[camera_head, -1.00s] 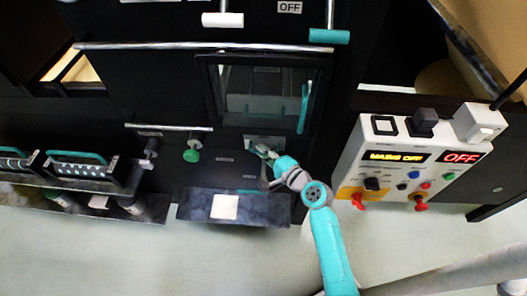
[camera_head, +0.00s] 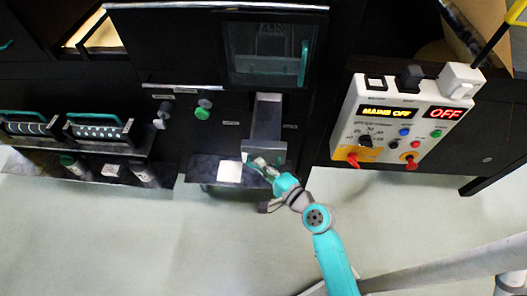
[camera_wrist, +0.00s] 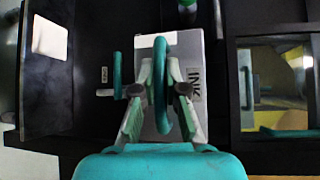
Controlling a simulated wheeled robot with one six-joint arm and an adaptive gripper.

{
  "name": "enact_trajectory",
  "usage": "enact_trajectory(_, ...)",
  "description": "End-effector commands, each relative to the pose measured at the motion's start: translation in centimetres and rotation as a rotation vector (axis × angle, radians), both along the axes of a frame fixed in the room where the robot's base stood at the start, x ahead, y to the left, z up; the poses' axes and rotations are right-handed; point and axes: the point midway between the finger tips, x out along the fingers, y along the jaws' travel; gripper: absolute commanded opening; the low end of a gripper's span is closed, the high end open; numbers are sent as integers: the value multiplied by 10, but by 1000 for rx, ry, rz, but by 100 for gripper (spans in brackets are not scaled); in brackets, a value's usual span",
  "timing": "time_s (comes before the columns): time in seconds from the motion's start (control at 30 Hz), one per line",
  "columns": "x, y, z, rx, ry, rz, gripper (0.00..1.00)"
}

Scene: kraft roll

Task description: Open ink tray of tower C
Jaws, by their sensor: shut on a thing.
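The ink tray (camera_head: 267,122) is a grey metal drawer that sticks out from the black tower front below the window. In the wrist view the tray (camera_wrist: 192,55) carries an INK label and a teal loop handle (camera_wrist: 161,48). My gripper (camera_wrist: 160,95) is shut on this handle, one finger on each side. In the head view my gripper (camera_head: 260,164) is at the tray's front end, where the fingers hide most of the handle. How far the tray runs inside the tower is hidden.
A windowed door (camera_head: 268,50) with a teal handle is above the tray. A dark shelf with a white pad (camera_head: 230,172) is close to my gripper's left. A control box (camera_head: 405,125) reading MAINS OFF stands to the right. The floor in front is clear.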

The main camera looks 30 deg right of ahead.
Motion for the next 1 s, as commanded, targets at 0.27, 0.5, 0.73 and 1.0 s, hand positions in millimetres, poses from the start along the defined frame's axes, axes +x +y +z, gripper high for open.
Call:
enact_trajectory(0.27, -37, 23, -2, 0, 4, 1, 0)
enact_trajectory(0.5, -46, 28, -1, 0, 2, 0, 0)
enact_trajectory(0.73, -46, 28, -1, -1, 2, -1, 0)
enact_trajectory(1.0, -45, 28, -1, 0, 1, -1, 37)
